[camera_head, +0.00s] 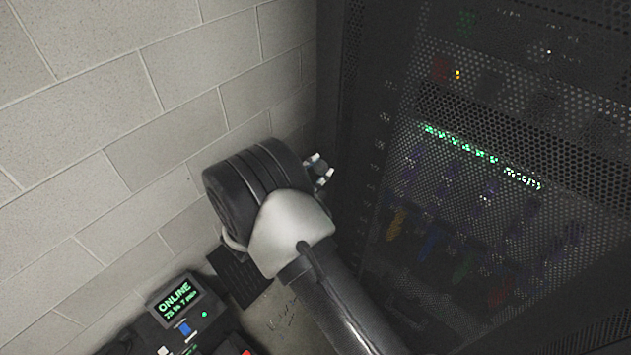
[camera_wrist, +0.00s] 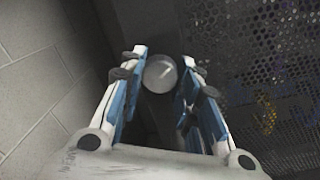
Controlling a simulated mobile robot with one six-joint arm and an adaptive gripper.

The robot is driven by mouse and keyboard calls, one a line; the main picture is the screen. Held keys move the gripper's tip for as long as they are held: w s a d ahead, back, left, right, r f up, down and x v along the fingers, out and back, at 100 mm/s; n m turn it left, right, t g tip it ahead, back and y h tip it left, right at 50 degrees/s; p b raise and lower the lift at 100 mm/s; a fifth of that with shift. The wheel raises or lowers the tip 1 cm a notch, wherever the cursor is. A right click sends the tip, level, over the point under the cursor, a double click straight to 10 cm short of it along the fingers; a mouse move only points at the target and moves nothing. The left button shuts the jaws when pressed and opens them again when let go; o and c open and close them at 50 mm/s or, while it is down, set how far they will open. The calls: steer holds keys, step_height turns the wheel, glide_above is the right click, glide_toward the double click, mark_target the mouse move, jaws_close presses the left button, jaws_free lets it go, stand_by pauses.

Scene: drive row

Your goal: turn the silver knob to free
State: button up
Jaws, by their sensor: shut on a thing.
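The silver knob (camera_wrist: 160,73) shows in the wrist view as a round, pale grey disc with a light mark on its right side. My gripper (camera_wrist: 164,62) has one blue-and-white finger on each side of the knob and is shut on it. In the head view my gripper (camera_head: 319,171) shows only in part, beyond my wrist, close to the dark rack's edge. The knob is hidden there behind my arm and the rack edge. I cannot tell which setting the knob points to.
A black perforated rack door (camera_head: 480,150) with lights behind it fills the right side. A pale block wall (camera_head: 130,110) stands close on the left. A black unit with a green "ONLINE" display (camera_head: 178,298) sits at the lower left. Room around my wrist is narrow.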

steer(key=m+b, duration=0.5)
steer(key=b, duration=0.1)
steer(key=shift+f+b, duration=0.2)
steer(key=shift+b, duration=0.15)
steer(key=shift+r+m+b, duration=0.15)
steer(key=shift+m+b, duration=1.05)
steer(key=shift+b, duration=0.05)
steer(key=o, duration=1.1)
steer(key=v, duration=1.2)
steer(key=shift+a, duration=0.1)
steer(key=shift+w, duration=0.1)
